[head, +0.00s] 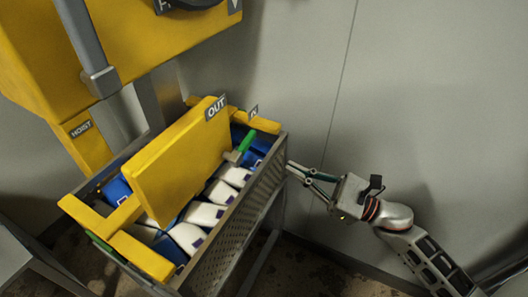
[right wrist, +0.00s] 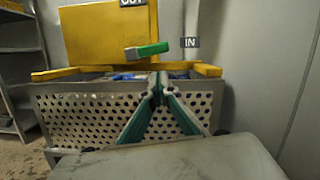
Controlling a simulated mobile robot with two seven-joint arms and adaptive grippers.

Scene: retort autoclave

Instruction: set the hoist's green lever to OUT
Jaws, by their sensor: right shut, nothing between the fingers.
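The hoist's green lever (head: 247,141) sticks out from a grey pivot on the near face of the yellow hoist block (head: 180,155). Its tip points toward the IN plate (head: 252,112), away from the OUT plate (head: 215,108), which is on the block's top corner. In the right wrist view the lever (right wrist: 153,48) lies nearly level, its green end toward the IN plate (right wrist: 190,42) on the right. My right gripper (head: 290,165) is shut and empty. It is outside the basket's wall, right of and below the lever, not touching it. My left gripper is not in view.
A perforated metal basket (head: 240,215) holds several white and blue packs under the yellow lifting frame (head: 143,258). The basket wall (right wrist: 90,115) stands right ahead of my fingers. A grey wall (head: 430,90) is behind and right. A shelf rack (right wrist: 15,75) stands at left.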

